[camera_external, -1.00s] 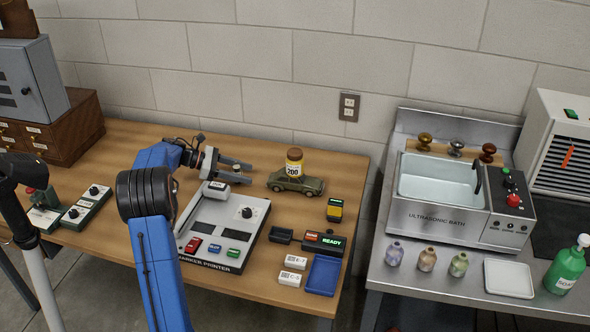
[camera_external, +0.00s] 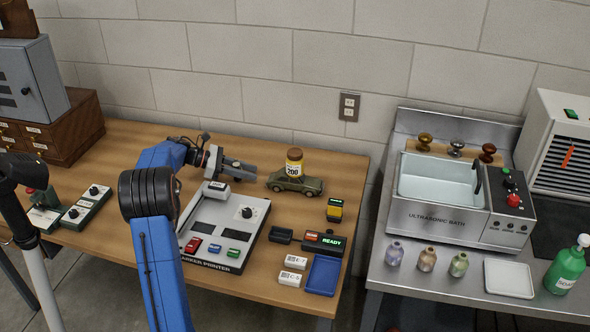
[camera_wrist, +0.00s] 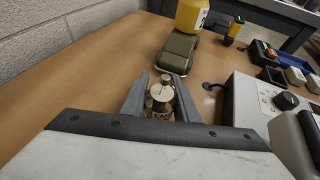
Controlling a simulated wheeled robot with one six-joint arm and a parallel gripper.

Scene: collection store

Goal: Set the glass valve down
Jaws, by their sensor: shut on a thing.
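My gripper (camera_wrist: 161,100) is shut on a small brass-and-cream piece, seemingly the glass valve (camera_wrist: 160,92), which stands upright between the fingers in the wrist view. Its lower part is hidden by the fingers and gripper body; whether it touches the table cannot be told. In the external view my gripper (camera_external: 243,171) is low over the wooden table (camera_external: 150,145), behind the marker printer and left of a green toy car (camera_external: 295,184). The valve cannot be made out there.
A yellow jar (camera_external: 294,164) marked 200 stands on the toy car, just ahead of my gripper. The marker printer (camera_external: 225,225) is close in front. A yellow-and-black device (camera_external: 334,210) and a blue tray (camera_external: 323,275) lie to the right. Bare tabletop lies left of the fingers.

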